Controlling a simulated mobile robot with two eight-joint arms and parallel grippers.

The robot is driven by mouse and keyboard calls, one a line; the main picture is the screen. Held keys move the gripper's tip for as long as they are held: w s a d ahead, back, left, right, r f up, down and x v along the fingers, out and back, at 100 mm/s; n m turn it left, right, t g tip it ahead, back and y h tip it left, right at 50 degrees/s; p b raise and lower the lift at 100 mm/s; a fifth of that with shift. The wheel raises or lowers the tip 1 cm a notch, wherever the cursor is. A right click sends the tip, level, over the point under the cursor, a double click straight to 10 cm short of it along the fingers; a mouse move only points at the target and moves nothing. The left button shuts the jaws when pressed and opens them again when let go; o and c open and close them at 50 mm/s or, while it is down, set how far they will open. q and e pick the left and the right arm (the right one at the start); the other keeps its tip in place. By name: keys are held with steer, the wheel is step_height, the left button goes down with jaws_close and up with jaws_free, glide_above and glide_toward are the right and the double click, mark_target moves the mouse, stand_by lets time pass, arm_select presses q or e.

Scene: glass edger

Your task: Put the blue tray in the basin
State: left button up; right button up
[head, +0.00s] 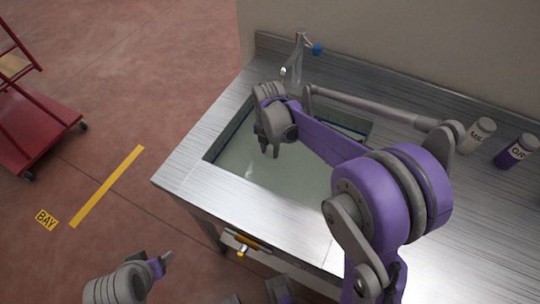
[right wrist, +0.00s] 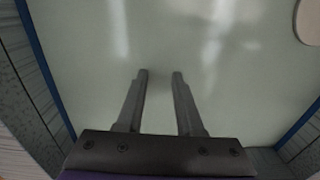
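The basin (head: 213,152) is a rectangular opening sunk in the metal counter. A pale grey-green surface fills it. In the right wrist view, blue strips (right wrist: 45,62) edge this surface along the basin's walls, and a little blue shows at the basin's back right in the head view. I cannot tell whether this blue edging is the blue tray's rim; no separate tray shows. My right gripper (head: 268,148) points down over the basin. Its fingers (right wrist: 160,75) are apart with nothing between them. My left gripper (head: 165,262) is low, off the counter's front left; its opening is unclear.
A faucet (head: 298,62) with a blue knob stands behind the basin. A red cart (head: 35,130) is at the far left. The floor with the yellow line (head: 107,186) is clear.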

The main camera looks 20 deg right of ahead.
step_height(320, 180, up, 8)
steer(key=shift+f+p, duration=0.2)
steer(key=shift+p, duration=0.1)
stand_by(0.3)
steer(key=s+a+r+m+t+p, duration=0.1)
steer(key=s+m+t+p, duration=0.1)
steer(key=s+m, duration=0.7)
steer(key=s+a+r+m+t+p, duration=0.1)
steer(key=s+m+t+p, duration=0.1)
steer(key=s+m, duration=0.8)
steer(key=shift+a+r+m+t+p, duration=0.3)
steer(key=shift+m+t, duration=0.4)
steer(key=shift+m, duration=2.5)
